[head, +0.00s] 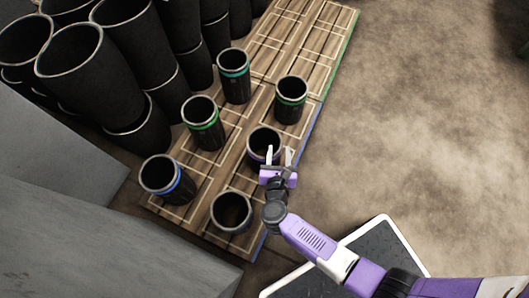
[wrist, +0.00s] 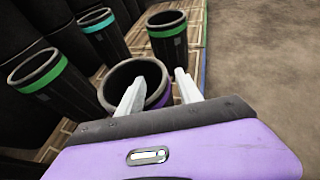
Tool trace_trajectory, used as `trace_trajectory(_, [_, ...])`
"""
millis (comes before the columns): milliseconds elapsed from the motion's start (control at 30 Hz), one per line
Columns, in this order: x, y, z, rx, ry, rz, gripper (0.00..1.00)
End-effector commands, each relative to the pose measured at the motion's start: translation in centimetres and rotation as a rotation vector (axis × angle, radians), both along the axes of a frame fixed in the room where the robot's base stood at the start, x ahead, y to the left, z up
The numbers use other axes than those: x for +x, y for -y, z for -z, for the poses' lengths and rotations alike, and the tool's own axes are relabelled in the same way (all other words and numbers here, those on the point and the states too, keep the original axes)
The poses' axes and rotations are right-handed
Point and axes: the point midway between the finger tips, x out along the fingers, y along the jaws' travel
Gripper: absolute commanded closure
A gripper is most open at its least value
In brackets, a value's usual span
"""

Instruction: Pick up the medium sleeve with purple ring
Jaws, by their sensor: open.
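The sleeve with the purple ring (head: 263,140) is a black open-topped tube standing upright on the wooden pallet (head: 262,103). Its purple band shows just under the rim, partly behind my gripper. It also shows in the wrist view (wrist: 119,74), with a strip of purple at its right side. My gripper (head: 279,154) is open, its two pale fingers at the near right side of this sleeve's rim. In the wrist view my gripper (wrist: 158,86) has its left finger over the sleeve's mouth and its right finger outside the rim. I cannot tell whether they touch it.
Sleeves with green (head: 203,122), another green (head: 291,99), teal (head: 233,75) and blue (head: 167,180) rings stand around it. A sleeve without a visible ring (head: 231,211) stands in front. Large black sleeves (head: 95,75) crowd the left. Bare floor (head: 430,120) lies to the right.

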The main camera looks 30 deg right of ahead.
Motion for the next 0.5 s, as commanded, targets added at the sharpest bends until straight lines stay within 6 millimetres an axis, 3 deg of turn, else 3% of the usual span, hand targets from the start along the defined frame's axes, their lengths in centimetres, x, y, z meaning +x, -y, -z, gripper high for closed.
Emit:
trace_trajectory(267, [2.2, 1.8, 2.0, 0.001, 0.001, -0.001, 0.58])
trace_trajectory(500, [3.8, 2.8, 2.4, 0.0, 0.0, -0.001, 0.58])
